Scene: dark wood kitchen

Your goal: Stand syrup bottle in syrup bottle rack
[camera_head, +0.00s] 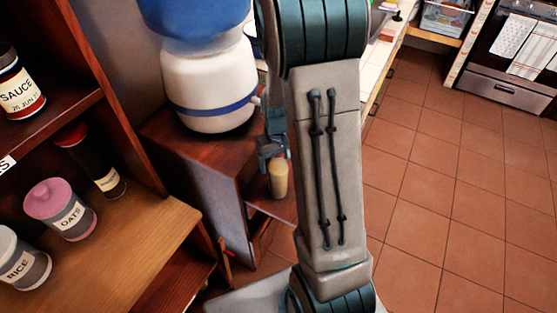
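My gripper (273,153) is partly hidden behind my own arm, in front of the dark wood cabinet. A small tan bottle-like container (279,180) shows right below it. I cannot tell whether the fingers are around it or only near it, nor whether they are open or shut. A dark bottle with a red cap and a pale label (97,170) stands on the left shelf, its label too small to read. I cannot tell which of these is the syrup bottle. No syrup bottle rack can be made out; my arm hides part of the middle.
The left wooden shelf (130,240) holds a sauce jar (18,90), a pink-lidded oats jar (62,212) and a rice jar (18,262). A white and blue dispenser (213,90) stands on the dark cabinet (205,165). The tiled floor (450,160) at right is clear, up to an oven (515,60).

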